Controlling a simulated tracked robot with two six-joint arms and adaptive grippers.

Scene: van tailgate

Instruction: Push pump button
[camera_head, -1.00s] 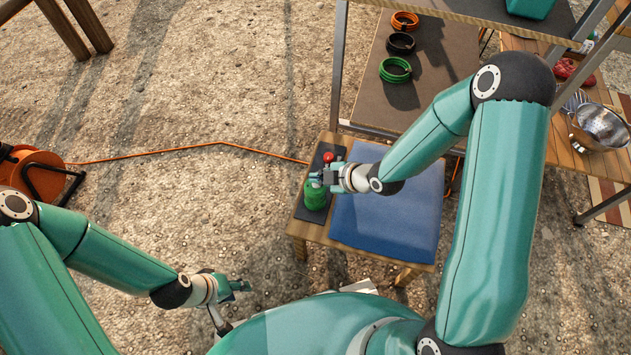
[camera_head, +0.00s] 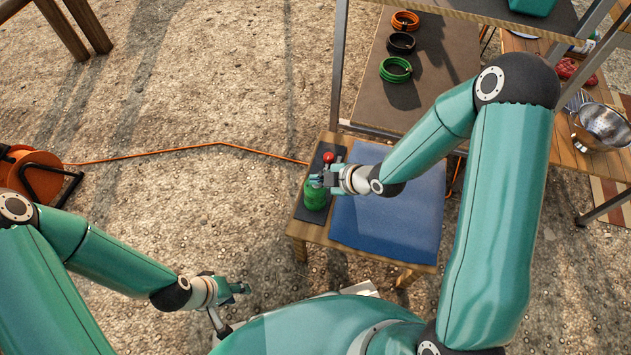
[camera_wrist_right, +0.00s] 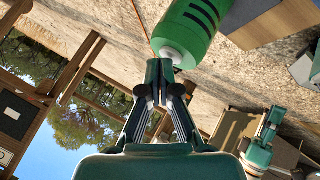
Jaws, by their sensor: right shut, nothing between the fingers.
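A green pump bottle (camera_head: 315,194) stands on a dark mat (camera_head: 308,212) at the left of a small wooden table. In the right wrist view the green bottle (camera_wrist_right: 192,32) shows large, with dark stripes and a pale end close to the fingertips. My right gripper (camera_head: 318,179) is shut and empty, at the top of the bottle. In the right wrist view its fingertips (camera_wrist_right: 159,72) are together beside the pale end; I cannot tell whether they touch it. The pump button itself is not clearly visible. My left gripper (camera_head: 240,287) hangs low over the gravel, away from the table; its opening is too small to judge.
A red knob (camera_head: 328,157) stands just behind the bottle on the mat. A blue cushion (camera_head: 385,225) covers the rest of the table. A shelf with green (camera_head: 395,69), black and orange coils stands behind. An orange cable (camera_head: 220,144) crosses the gravel.

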